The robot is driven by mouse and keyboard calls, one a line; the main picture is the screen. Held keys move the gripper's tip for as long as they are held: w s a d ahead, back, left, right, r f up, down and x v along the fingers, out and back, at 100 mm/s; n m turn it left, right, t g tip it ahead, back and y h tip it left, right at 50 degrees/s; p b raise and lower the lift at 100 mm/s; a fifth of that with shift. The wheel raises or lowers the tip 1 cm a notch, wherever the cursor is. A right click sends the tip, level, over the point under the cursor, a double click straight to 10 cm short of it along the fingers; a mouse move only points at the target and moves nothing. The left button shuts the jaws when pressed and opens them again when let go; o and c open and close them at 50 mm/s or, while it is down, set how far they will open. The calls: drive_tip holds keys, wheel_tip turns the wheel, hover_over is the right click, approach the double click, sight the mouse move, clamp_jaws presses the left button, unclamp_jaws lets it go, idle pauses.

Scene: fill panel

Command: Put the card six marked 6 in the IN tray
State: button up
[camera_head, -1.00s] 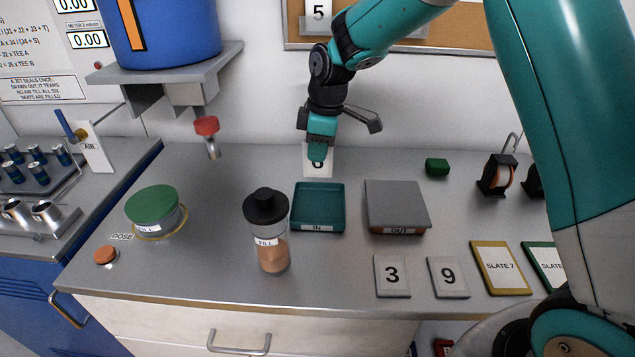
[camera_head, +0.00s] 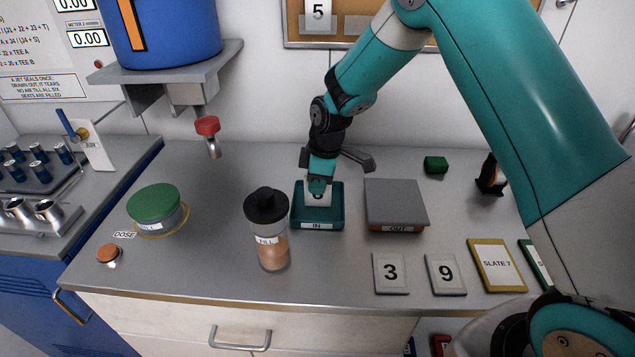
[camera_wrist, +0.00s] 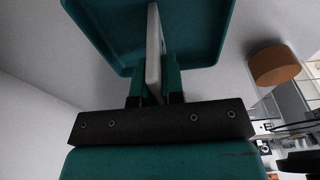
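The white card (camera_head: 318,201) is gripped upright in my gripper (camera_head: 319,187); its number is covered by the fingers. In the wrist view the card (camera_wrist: 154,45) shows edge-on between both fingers (camera_wrist: 154,88). The teal IN tray (camera_head: 317,226) is directly below and around the card in the head view. The tray (camera_wrist: 95,30) also fills the top of the wrist view, behind the card. The card's lower end is over or inside the tray; I cannot tell whether it touches the floor.
The grey-topped OUT tray (camera_head: 397,203) stands right of the IN tray. The fill jar (camera_head: 267,230) with black lid stands at its left front. Cards 3 (camera_head: 391,273) and 9 (camera_head: 446,274) and SLATE 7 (camera_head: 496,265) lie at the front right. A green block (camera_head: 436,164) sits behind.

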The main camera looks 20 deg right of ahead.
drive_tip(key=o, duration=0.5)
drive_tip(key=shift+c, duration=0.2)
drive_tip(key=r, duration=0.3)
drive_tip(key=d+r, duration=0.1)
drive_tip(key=r, duration=0.3)
drive_tip(key=r+b, duration=0.1)
drive_tip(key=r, duration=0.3)
drive_tip(key=shift+s+d+r, duration=0.2)
drive_tip(key=shift+s+d, duration=0.05)
drive_tip(key=shift+s, duration=0.05)
drive_tip(key=shift+s+r, duration=0.15)
drive_tip(key=shift+r, duration=0.2)
drive_tip(key=s+a+r+m+y, duration=0.1)
drive_tip(key=s+a+r+m, duration=0.1)
drive_tip(key=s, duration=0.8)
drive_tip(key=s+a+r+m, duration=0.2)
drive_tip(key=s+r, duration=0.1)
drive_tip(key=s, duration=0.7)
drive_tip(key=s+a+r+m+y, duration=0.1)
drive_tip(key=s+a+r+m, duration=0.1)
drive_tip(key=s, duration=0.8)
drive_tip(key=shift+s+a+r+g+y, duration=0.2)
drive_tip(key=shift+s+g+y, duration=0.1)
drive_tip(key=shift+s, duration=0.05)
